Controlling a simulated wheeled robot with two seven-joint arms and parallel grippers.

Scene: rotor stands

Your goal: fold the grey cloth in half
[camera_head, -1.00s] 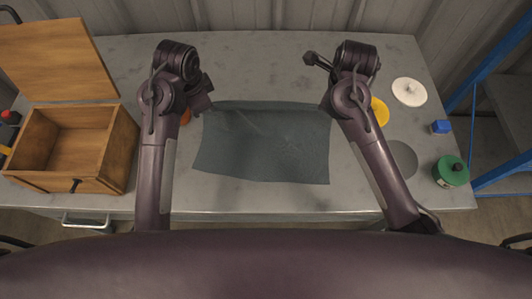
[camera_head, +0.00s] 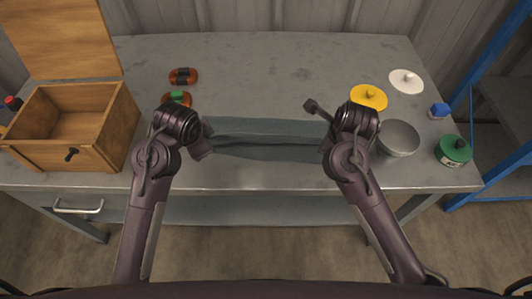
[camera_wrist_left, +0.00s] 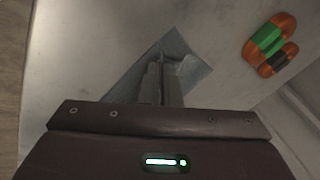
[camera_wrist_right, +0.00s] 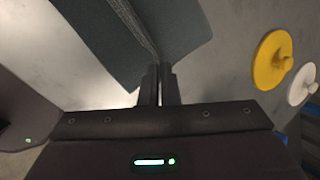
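The grey cloth (camera_head: 265,152) lies across the middle of the table between my grippers. It shows as a narrow, doubled-over strip with a dark crease running left to right. My left gripper (camera_head: 208,143) is at its left end and my right gripper (camera_head: 326,140) at its right end. In the left wrist view the fingers (camera_wrist_left: 163,72) are close together on the cloth (camera_wrist_left: 192,72). In the right wrist view the fingers (camera_wrist_right: 158,75) are close together where two flaps of the cloth (camera_wrist_right: 105,40) meet. The exact pinch points are partly hidden.
An open wooden box (camera_head: 75,125) stands at the left. Two orange-brown items, one (camera_head: 183,76) behind the other (camera_head: 176,99), lie near my left gripper. A grey bowl (camera_head: 399,140), yellow lid (camera_head: 368,97), white lid (camera_head: 406,81), blue block (camera_head: 439,110) and green container (camera_head: 454,150) are at right.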

